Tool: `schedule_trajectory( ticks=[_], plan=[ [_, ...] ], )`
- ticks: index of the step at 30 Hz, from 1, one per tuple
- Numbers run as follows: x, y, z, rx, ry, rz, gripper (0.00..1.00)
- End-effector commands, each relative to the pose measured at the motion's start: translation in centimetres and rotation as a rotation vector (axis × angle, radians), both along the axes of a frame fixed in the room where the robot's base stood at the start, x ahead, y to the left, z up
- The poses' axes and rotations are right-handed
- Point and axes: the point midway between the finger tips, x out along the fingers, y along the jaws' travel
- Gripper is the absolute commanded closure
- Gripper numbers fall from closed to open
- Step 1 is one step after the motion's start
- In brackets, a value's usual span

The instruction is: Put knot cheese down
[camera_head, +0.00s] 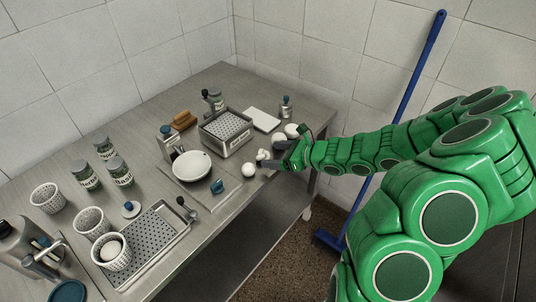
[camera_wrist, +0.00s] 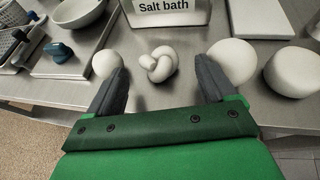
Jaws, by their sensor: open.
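The knot cheese (camera_wrist: 159,64) is a small white knotted piece. It rests on the steel table (camera_wrist: 140,100) just beyond and between my fingertips in the wrist view. In the head view the knot cheese (camera_head: 262,155) lies near the table's front right edge, beside my gripper (camera_head: 284,160). My gripper (camera_wrist: 165,82) is open, its two dark fingers apart with the knot cheese between their lines and not clasped. A white ball (camera_wrist: 106,64) lies by the left finger and a larger white ball (camera_wrist: 232,61) by the right finger.
A perforated metal box labelled Salt bath (camera_wrist: 165,8) stands just behind the knot cheese. A white cylinder (camera_wrist: 293,72) stands at right. A white bowl (camera_head: 192,166), perforated tray (camera_head: 150,240) and baskets (camera_head: 92,223) fill the left. The table's front edge is close.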

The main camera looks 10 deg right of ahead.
Motion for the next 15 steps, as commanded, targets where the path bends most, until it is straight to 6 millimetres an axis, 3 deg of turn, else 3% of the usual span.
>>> schedule_trajectory(
  ticks=[6,15],
  plan=[
    [-0.9,-1.8,0.9,0.000,-0.003,-0.001,0.16],
    [-1.5,-2.7,1.4,0.001,-0.003,0.000,0.16]
  ],
)
